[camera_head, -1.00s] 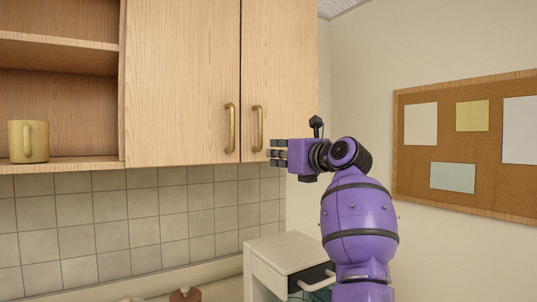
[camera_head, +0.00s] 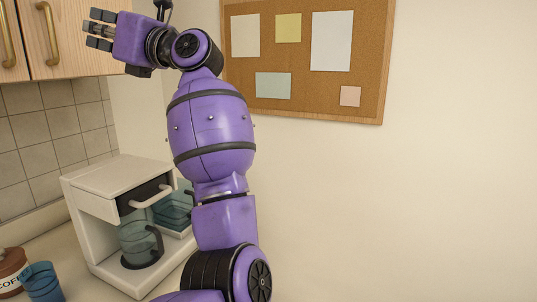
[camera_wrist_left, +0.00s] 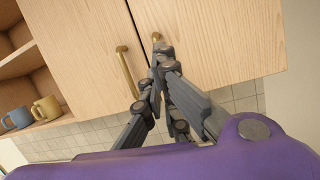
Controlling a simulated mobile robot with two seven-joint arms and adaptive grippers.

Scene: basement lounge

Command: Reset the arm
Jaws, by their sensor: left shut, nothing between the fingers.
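My left arm (camera_head: 210,125) is purple with black joints and rises from the bottom of the head view. Its gripper (camera_head: 92,28) is at the upper left, raised in front of the wooden wall cabinet (camera_head: 75,50). The fingers are together with nothing between them. In the left wrist view the grey fingers (camera_wrist_left: 161,62) meet in front of the cabinet doors (camera_wrist_left: 215,40), overlapping the brass handles (camera_wrist_left: 125,72) in the picture. I cannot tell the exact gap to the doors. My right gripper is not in view.
A white coffee machine (camera_head: 110,175) with a glass jug (camera_head: 138,240) stands on the counter, partly behind my arm. A blue cup (camera_head: 42,282) and a coffee jar (camera_head: 12,270) are at lower left. A corkboard (camera_head: 305,105) hangs on the otherwise bare wall. Two mugs (camera_wrist_left: 46,108) sit on the open shelf.

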